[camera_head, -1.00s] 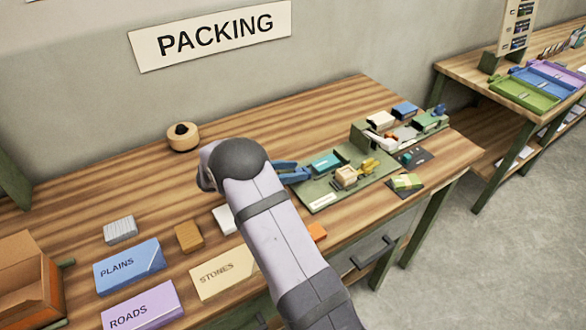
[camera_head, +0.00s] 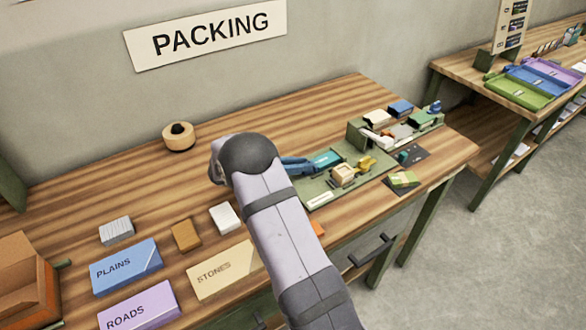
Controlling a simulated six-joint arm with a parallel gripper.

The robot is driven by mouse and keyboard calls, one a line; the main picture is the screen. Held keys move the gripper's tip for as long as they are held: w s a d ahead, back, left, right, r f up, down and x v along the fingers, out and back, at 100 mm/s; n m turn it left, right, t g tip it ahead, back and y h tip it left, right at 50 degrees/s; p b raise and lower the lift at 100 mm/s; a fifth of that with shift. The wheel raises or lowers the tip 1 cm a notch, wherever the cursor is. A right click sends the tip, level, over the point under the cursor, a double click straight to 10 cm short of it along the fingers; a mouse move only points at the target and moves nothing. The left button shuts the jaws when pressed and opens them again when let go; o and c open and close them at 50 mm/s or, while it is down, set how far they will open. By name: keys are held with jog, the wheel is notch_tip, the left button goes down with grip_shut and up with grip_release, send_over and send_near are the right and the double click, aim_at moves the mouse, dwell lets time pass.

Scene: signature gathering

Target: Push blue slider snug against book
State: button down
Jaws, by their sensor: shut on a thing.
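A teal-blue block (camera_head: 328,158), which looks like the blue slider, lies on the green fixture board (camera_head: 318,200) at the right part of the packing table. My gripper (camera_head: 312,164) has blue fingers and comes at the block from the left. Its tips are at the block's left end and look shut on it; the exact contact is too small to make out. I cannot tell for sure which item is the book. A cream block (camera_head: 343,174) sits just in front of the teal block. My arm covers the board's left side.
A yellow piece (camera_head: 367,163) lies right of the cream block. A green upright box (camera_head: 358,133) stands behind, with white, grey and blue items to its right. The table's back left is mostly clear around a round wooden holder (camera_head: 178,137).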

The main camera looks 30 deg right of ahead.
jog(key=shift+d+r, duration=0.1)
jog(key=shift+d, duration=0.05)
jog(key=c, duration=1.8)
grip_release()
jog(key=shift+o, duration=0.8)
jog(key=shift+d, duration=0.15)
jog(key=shift+a, duration=0.25)
jog(key=shift+a, duration=0.3)
jog(key=shift+b+v, duration=1.1)
jog(key=shift+v, duration=2.1)
jog(key=shift+r, duration=0.1)
